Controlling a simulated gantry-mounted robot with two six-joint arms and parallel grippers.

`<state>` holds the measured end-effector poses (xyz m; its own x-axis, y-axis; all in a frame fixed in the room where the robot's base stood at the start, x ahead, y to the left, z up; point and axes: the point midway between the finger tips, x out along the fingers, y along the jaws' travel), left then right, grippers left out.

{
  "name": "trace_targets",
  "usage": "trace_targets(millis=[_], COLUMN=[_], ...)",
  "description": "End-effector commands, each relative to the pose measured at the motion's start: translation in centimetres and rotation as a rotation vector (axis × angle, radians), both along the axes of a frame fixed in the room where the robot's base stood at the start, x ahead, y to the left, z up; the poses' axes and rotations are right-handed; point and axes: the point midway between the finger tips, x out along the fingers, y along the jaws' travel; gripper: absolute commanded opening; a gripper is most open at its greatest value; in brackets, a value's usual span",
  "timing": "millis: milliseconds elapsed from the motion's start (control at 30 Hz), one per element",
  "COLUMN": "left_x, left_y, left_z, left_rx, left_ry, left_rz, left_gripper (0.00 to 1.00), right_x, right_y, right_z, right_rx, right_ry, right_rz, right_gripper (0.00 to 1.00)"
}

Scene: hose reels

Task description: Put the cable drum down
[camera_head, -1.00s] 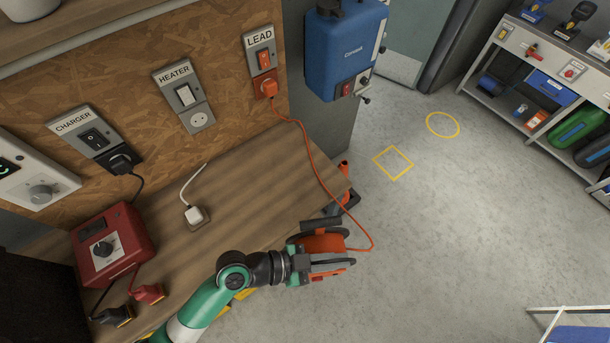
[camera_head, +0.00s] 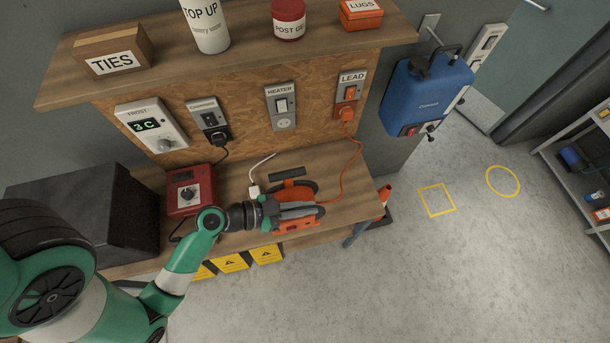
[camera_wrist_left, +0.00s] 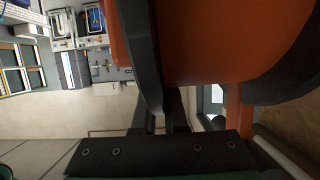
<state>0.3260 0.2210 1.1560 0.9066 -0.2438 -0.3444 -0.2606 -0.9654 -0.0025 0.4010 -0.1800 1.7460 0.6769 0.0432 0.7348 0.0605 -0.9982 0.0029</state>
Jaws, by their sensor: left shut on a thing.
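The cable drum (camera_head: 292,193), orange with black rims, is at the front right part of the workbench (camera_head: 347,181). My left gripper (camera_head: 293,212) is shut on it from the front left and partly hides it. In the left wrist view the drum (camera_wrist_left: 215,40) fills the upper right, close against the jaws. I cannot tell whether its underside touches the bench top. Its orange cable (camera_head: 356,165) runs up to a plug (camera_head: 346,114) in the socket marked LEAD. My right gripper is not in view.
A white plug (camera_head: 254,190) lies on the bench just left of the drum. A red box (camera_head: 190,190) stands further left. An overhanging shelf (camera_head: 240,58) is above. A blue tank (camera_head: 425,95) hangs at right. The bench's right end looks mostly clear.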

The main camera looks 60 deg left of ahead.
Motion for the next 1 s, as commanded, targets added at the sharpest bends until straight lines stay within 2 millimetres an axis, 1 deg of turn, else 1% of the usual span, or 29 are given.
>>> trace_targets(millis=[167, 533, 667, 700, 833, 900, 1000], left_x=[1.8, 8.4, 10.0, 10.5, 11.8, 12.2, 12.3], left_y=[0.8, 3.7, 4.4, 4.6, 5.2, 5.4, 5.5], left_z=[-1.0, -4.3, -6.7, -7.0, -8.5, -9.0, -9.1], left_rx=[0.004, 0.005, 0.001, 0.001, 0.002, 0.001, 0.002], left_ry=[-0.008, -0.010, -0.005, -0.005, -0.005, -0.005, -0.006], left_rz=[-0.001, -0.001, -0.002, -0.002, -0.001, -0.002, -0.001], left_gripper=[0.00, 0.00, 0.00, 0.00, 0.00, 0.00, 0.00], right_x=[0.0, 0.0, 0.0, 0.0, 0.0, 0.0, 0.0], right_y=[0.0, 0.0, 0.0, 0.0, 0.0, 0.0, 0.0], right_z=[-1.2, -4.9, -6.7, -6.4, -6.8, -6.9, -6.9], right_rx=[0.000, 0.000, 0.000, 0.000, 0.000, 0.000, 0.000], right_ry=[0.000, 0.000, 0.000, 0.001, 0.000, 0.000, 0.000], right_rz=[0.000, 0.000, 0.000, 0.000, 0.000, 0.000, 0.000], right_gripper=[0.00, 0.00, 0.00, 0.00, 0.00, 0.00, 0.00])
